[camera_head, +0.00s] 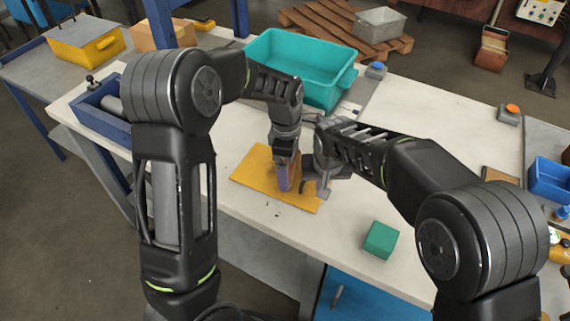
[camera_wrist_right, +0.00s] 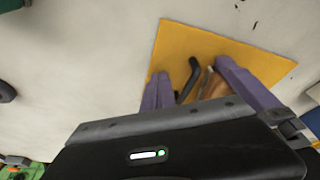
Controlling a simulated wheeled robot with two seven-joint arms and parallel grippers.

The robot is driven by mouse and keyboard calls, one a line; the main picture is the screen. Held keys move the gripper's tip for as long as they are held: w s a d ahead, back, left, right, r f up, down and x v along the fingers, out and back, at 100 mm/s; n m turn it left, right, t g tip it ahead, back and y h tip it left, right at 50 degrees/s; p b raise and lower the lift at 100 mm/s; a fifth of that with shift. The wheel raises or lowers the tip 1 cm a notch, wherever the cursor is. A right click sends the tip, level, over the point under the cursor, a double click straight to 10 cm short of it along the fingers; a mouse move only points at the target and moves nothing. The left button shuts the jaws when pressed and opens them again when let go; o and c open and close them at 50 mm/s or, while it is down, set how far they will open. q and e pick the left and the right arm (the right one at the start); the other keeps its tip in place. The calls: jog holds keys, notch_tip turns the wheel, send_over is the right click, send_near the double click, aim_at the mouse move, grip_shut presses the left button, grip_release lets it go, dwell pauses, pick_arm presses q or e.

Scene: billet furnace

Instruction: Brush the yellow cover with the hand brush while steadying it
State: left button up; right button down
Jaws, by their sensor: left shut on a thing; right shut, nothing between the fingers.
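The yellow cover (camera_head: 256,172) lies flat on the pale bench and also shows in the right wrist view (camera_wrist_right: 185,45). My right gripper (camera_head: 322,186) is shut and empty, close beside the brush at the cover's right part. In the right wrist view, brown and purple parts stand in front of the cover, partly hidden by my wrist.
A teal bin (camera_head: 300,62) stands behind the cover. A green block (camera_head: 380,240) lies front right. A blue tray (camera_head: 100,104) is at the left bench edge. Small dark specks lie near the cover's front edge. The bench to the right is mostly clear.

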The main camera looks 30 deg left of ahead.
aim_at(265, 164)
jog(key=shift+s+d+f, duration=0.1)
jog(key=shift+s+f, duration=0.05)
jog(key=shift+f, duration=0.2)
pick_arm(q)
jog(key=shift+s+a+f, duration=0.15)
jog(key=shift+a, duration=1.75)
jog(key=shift+a, duration=0.1)
jog(key=shift+s+a, duration=0.15)
jog(key=shift+a, duration=1.7)
jog(key=shift+r, duration=0.2)
jog(key=shift+d+r, duration=0.1)
jog(key=shift+r, duration=2.85)
